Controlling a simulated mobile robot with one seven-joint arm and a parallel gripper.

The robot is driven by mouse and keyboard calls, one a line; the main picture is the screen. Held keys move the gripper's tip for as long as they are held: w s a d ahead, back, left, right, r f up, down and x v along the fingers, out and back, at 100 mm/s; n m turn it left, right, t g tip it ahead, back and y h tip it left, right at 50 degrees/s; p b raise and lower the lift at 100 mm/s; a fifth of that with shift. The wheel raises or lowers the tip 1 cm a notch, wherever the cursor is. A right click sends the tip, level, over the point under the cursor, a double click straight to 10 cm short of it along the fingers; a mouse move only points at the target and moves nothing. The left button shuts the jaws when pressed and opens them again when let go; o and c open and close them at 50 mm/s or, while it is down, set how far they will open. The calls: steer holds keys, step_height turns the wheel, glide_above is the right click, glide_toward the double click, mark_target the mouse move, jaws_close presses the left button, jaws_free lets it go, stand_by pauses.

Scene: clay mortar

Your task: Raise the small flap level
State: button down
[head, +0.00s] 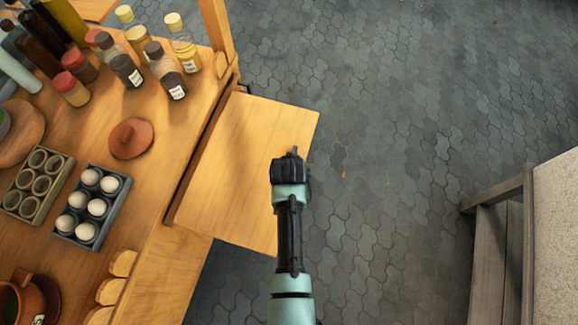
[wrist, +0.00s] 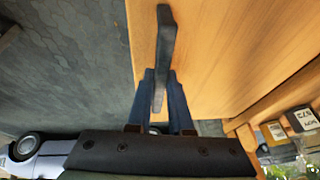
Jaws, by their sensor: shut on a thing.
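The small flap (head: 235,150) is a plain wooden board on the right side of the wooden table. It stands out sideways from the table edge and looks near level; I cannot tell its exact tilt. My gripper (head: 293,156) is at the flap's outer right edge. In the wrist view my gripper (wrist: 160,82) is shut on a dark grey handle (wrist: 165,35) at the edge of the flap (wrist: 215,50). The handle sits between the two dark fingers. In the head view my gripper hides most of the handle.
The table (head: 150,175) holds several bottles (head: 165,65), a clay lid (head: 130,138), an egg tray (head: 90,205) and an empty cup tray (head: 38,183). A bench (head: 500,250) stands at the lower right. The paved floor (head: 400,100) between is clear.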

steer(key=shift+w+r, duration=0.2)
steer(key=shift+r, duration=0.05)
steer(key=c, duration=1.2)
jaws_free()
steer(key=o, duration=0.4)
steer(key=shift+s+f, duration=0.1)
steer(key=shift+s, duration=0.05)
steer(key=shift+c, duration=0.2)
steer(key=v, duration=1.3)
steer(key=shift+f, duration=0.1)
